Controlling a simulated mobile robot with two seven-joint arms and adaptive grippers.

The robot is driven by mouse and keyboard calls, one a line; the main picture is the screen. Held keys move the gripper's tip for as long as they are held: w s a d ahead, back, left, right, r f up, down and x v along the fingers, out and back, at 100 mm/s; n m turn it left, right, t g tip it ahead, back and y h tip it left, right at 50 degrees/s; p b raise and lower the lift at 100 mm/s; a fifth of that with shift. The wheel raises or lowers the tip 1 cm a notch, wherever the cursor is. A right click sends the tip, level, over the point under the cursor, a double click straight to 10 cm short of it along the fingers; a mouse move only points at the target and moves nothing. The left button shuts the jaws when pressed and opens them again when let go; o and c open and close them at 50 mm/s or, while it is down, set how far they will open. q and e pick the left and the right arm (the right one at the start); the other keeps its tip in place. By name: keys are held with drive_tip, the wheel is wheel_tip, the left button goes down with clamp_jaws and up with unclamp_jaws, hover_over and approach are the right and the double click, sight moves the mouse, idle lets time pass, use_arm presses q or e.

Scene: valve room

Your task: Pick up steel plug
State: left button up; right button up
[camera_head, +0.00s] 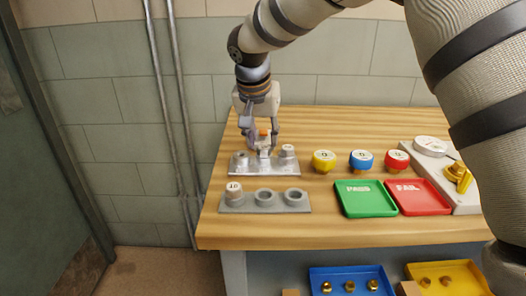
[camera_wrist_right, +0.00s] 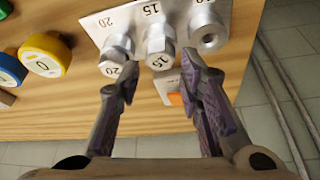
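Three metal plugs are in view, and I cannot tell which one the task means. One marked 15 (camera_wrist_right: 160,57) stands in the middle of a shiny metal block (camera_wrist_right: 92,22), and one marked 20 (camera_wrist_right: 117,58) stands beside it; this one also shows at the block's right end in the head view (camera_head: 288,151). A plug marked 10 (camera_head: 234,189) sits in the left socket of a grey rack (camera_head: 252,208). My right gripper (camera_head: 262,141) points down at the metal block, fingers apart; in the wrist view its fingertips (camera_wrist_right: 158,85) are either side of the 15 plug's line, without visible grip. My left gripper is not in view.
Yellow (camera_head: 324,161), blue (camera_head: 361,160) and red (camera_head: 397,160) round pieces stand right of the block. Green PASS (camera_head: 366,210) and red FAIL (camera_head: 417,208) trays lie in front of them. A small orange-and-white item (camera_wrist_right: 175,98) is near the fingers. Bare wood (camera_head: 340,235) runs along the front.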

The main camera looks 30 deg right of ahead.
sight(264, 147)
drive_tip(key=x, duration=0.3)
clamp_jaws()
drive_tip(key=shift+r, duration=0.1)
